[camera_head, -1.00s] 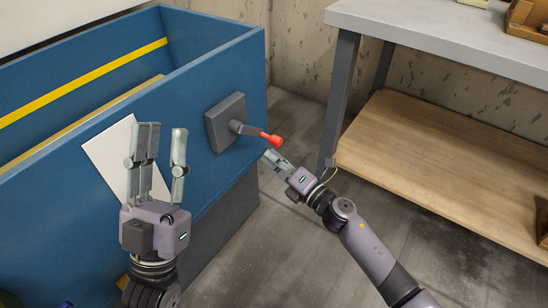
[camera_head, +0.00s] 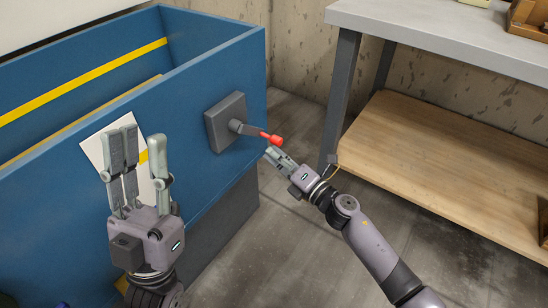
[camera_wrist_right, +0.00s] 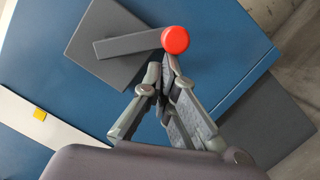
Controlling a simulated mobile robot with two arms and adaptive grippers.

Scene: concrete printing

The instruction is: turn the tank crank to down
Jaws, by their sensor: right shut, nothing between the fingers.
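The tank crank is a grey arm (camera_head: 251,130) on a dark square plate (camera_head: 222,111) fixed to the blue tank's side (camera_head: 190,92). Its red knob (camera_head: 276,140) points right and slightly down in the head view. My right gripper (camera_head: 272,154) is shut and empty, with its fingertips just below the knob. In the right wrist view, the fingertips (camera_wrist_right: 168,65) meet right beside the red knob (camera_wrist_right: 175,40); I cannot tell if they touch it. My left gripper (camera_head: 138,143) is open and empty in front of the tank, with its fingers pointing up.
A white sheet with a yellow mark (camera_head: 95,150) is on the tank side, partly behind my left gripper. A grey-topped workbench (camera_head: 440,35) with a wooden lower shelf (camera_head: 440,160) stands at the right. Bare concrete floor (camera_head: 290,235) lies between.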

